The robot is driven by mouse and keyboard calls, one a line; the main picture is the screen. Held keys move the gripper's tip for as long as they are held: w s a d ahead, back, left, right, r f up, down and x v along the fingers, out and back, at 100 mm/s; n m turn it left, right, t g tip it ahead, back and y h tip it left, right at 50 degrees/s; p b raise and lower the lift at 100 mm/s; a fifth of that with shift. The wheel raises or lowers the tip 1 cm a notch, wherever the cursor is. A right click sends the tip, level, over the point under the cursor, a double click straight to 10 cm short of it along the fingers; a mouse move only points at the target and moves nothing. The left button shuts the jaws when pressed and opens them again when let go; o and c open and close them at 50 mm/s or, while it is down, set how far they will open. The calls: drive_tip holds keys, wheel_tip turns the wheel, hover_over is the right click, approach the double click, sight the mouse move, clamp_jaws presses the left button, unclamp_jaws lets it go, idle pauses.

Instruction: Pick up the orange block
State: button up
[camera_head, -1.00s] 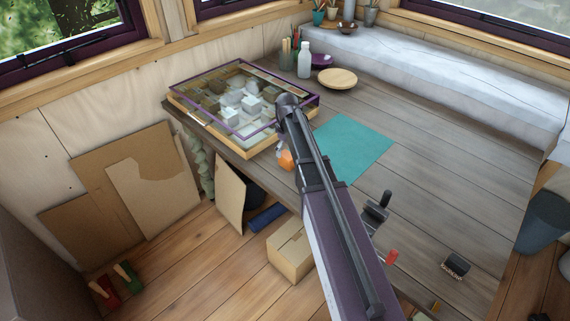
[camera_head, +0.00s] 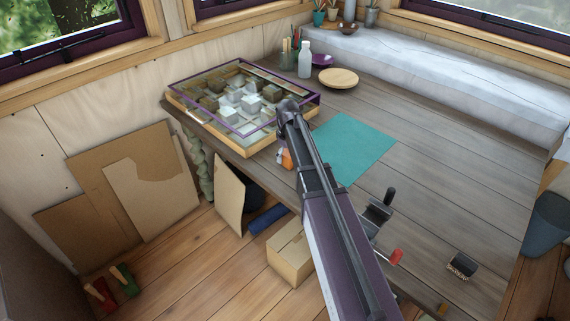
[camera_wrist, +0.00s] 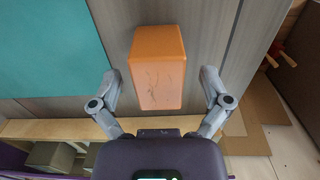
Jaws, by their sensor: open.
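The orange block (camera_wrist: 158,68) is large in the wrist view, a scuffed box shape lying over the grey plank table. My gripper (camera_wrist: 157,85) is open, with one finger on the left of the block and one on the right. Gaps show between the fingers and the block's sides. In the head view only a small part of the orange block (camera_head: 287,159) shows beside my arm near the table's left edge. My arm hides the rest of it, and most of my gripper is hidden there too.
A teal mat (camera_head: 352,146) lies right of my arm. A purple-framed glass case (camera_head: 242,105) with grey blocks stands behind left. A round wooden plate (camera_head: 338,78) and white bottle (camera_head: 304,60) stand at the back. The right of the table is mostly clear.

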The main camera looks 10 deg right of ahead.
drive_tip(key=shift+f+b, duration=0.55)
drive_tip(key=shift+f, duration=0.25)
drive_tip(key=shift+c, duration=0.2)
drive_tip(key=c, duration=1.2)
